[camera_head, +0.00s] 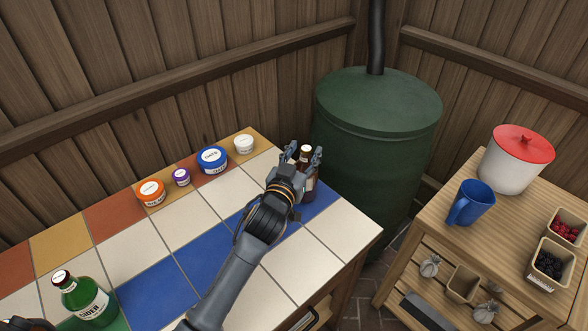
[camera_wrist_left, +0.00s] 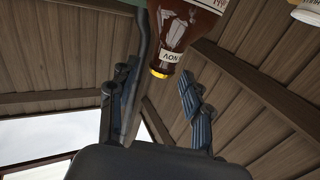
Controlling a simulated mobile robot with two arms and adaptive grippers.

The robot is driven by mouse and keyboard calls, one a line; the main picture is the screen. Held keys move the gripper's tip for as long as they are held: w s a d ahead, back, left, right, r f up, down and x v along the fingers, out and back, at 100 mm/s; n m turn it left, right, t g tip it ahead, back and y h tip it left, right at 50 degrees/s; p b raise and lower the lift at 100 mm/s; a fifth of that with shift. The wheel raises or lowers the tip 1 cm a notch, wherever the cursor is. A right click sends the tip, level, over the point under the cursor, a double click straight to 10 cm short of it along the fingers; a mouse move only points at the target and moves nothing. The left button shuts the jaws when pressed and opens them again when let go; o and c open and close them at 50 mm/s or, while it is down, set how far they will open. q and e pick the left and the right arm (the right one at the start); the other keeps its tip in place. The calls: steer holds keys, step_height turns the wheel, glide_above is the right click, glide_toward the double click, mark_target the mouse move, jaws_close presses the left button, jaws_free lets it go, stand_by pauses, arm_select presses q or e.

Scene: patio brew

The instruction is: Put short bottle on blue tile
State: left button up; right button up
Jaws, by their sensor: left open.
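A brown bottle (camera_head: 307,153) with a pale cap stands at the counter's right end, at a blue tile (camera_head: 322,202). My left gripper (camera_head: 305,149) is open, with a finger on either side of the bottle. The gripper hides much of the bottle, and I cannot tell if the fingers touch it. In the left wrist view the brown bottle (camera_wrist_left: 186,25) shows upside down, with its yellowish end between the open fingers (camera_wrist_left: 157,82). Other blue tiles (camera_head: 160,291) run along the counter. A green cider bottle (camera_head: 86,302) stands at the lower left.
Several jars, including a blue-lidded one (camera_head: 212,160) and a white one (camera_head: 244,144), line the counter's back edge. A green barrel (camera_head: 375,150) stands behind its right end. The wooden cart (camera_head: 430,228) holds a blue mug (camera_head: 470,203) and a red-lidded pot (camera_head: 515,160).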

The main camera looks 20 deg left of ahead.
arm_select(q)
steer(key=s, duration=0.8)
steer(key=shift+s+a, duration=0.3)
steer(key=shift+a, duration=0.15)
steer(key=shift+r, duration=0.1)
